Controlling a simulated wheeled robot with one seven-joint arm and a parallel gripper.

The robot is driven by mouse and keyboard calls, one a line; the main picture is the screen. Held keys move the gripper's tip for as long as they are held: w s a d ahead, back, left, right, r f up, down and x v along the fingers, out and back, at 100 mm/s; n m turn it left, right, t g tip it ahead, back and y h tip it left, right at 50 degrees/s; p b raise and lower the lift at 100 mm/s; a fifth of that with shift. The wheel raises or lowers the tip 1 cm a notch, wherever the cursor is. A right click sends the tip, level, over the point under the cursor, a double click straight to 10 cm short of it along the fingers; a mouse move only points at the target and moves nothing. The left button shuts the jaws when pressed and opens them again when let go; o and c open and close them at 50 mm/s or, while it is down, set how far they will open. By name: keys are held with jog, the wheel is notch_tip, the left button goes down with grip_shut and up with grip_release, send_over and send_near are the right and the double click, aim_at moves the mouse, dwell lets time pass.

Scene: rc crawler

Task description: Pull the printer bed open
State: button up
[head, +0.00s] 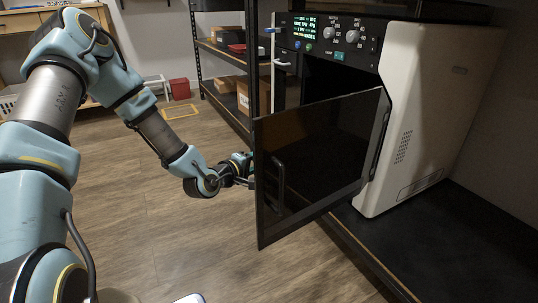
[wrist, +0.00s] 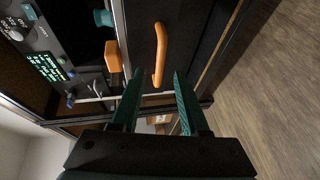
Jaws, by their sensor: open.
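The printer (head: 430,110) has a white side, a dark front and a control panel on top. Its dark glass door (head: 325,150) stands swung open toward me and hides much of the opening. My gripper (head: 249,170) is at the door's left edge, its tips partly hidden there. In the wrist view my gripper (wrist: 158,74) is open and empty, with two dark green fingers. An orange handle (wrist: 161,45) on a dark surface lies just ahead, its near end between the fingertips in the picture. Contact cannot be told. The bed itself is not clearly visible.
A black shelf rack (head: 225,60) with boxes stands behind the door. An orange block (wrist: 112,57) and a teal knob-like part (wrist: 104,18) sit left of the orange handle. The dark bench (head: 450,235) carries the printer. The wooden floor (head: 150,230) is open at left.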

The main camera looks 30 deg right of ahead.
jog(key=p+v, duration=0.2)
jog(key=v, duration=0.5)
jog(key=shift+a, duration=0.3)
jog(key=shift+s, duration=0.1)
